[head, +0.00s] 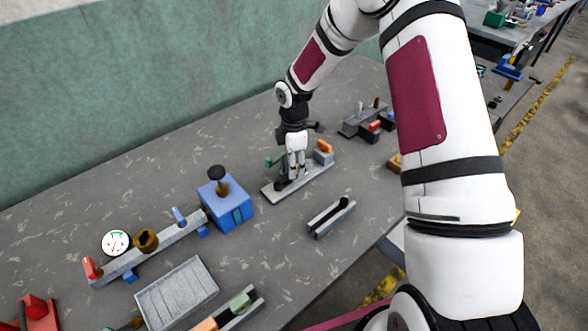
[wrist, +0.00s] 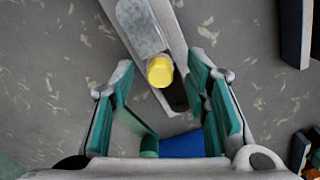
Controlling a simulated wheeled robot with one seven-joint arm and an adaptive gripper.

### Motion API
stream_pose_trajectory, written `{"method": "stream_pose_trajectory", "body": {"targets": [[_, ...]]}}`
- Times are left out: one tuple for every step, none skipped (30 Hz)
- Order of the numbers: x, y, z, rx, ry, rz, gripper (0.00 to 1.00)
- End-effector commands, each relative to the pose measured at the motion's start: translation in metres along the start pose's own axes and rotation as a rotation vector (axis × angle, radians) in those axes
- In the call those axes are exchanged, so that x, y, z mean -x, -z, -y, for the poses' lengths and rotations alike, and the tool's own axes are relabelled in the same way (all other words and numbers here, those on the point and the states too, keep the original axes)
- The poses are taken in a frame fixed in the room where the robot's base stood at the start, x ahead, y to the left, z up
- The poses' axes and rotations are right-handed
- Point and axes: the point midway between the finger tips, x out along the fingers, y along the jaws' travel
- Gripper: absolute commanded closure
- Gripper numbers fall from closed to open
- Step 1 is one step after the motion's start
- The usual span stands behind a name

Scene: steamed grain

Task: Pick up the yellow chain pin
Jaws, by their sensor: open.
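The yellow chain pin (wrist: 160,71) shows its round top in the wrist view, at the lower end of a pale grey piece on a grey strip-shaped base (wrist: 178,28). My gripper (wrist: 161,66) is open, with one teal-padded finger on each side of the pin and a visible gap to both. In the head view my gripper (head: 296,170) points down over the grey base (head: 270,193). I cannot make out the pin there; the fingers and fixture parts crowd that spot. The height of the fingertips relative to the pin is unclear.
A blue block with an orange top (head: 324,152) stands at the base's right end, and a green part (head: 275,160) is left of my gripper. A grey slotted holder (head: 331,217) lies in front. A blue box (head: 226,205) stands left. Bare table lies between them.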

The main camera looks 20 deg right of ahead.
Motion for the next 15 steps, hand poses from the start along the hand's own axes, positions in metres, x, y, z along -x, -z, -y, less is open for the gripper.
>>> {"method": "stream_pose_trajectory", "body": {"targets": [[0.0001,0.0001,0.0000,0.000,0.000,0.000,0.64],[0.0002,0.0001,0.0000,0.000,0.000,0.000,0.71],[0.0002,0.0001,0.0001,0.000,0.000,0.000,0.80],[0.0002,0.0001,0.0001,0.000,0.000,0.000,0.87],[0.0003,0.0001,0.0001,0.000,0.000,0.000,0.93],[0.0003,0.0001,0.0001,0.000,0.000,0.000,1.00],[0.0003,0.0001,0.0001,0.000,0.000,0.000,1.00],[0.0003,0.0001,0.0001,0.000,0.000,0.000,1.00],[0.0003,0.0001,0.0001,0.000,0.000,0.000,1.00],[0.0005,0.0002,0.0000,0.000,0.000,0.000,1.00],[0.0005,0.0002,0.0001,0.000,0.000,0.000,1.00],[0.0005,0.0002,0.0000,0.000,0.000,0.000,1.00],[0.0005,0.0002,0.0000,0.000,0.000,0.000,1.00],[0.0005,0.0002,0.0001,0.000,0.000,0.000,1.00],[0.0007,0.0002,0.0000,0.000,0.000,0.000,1.00]]}}
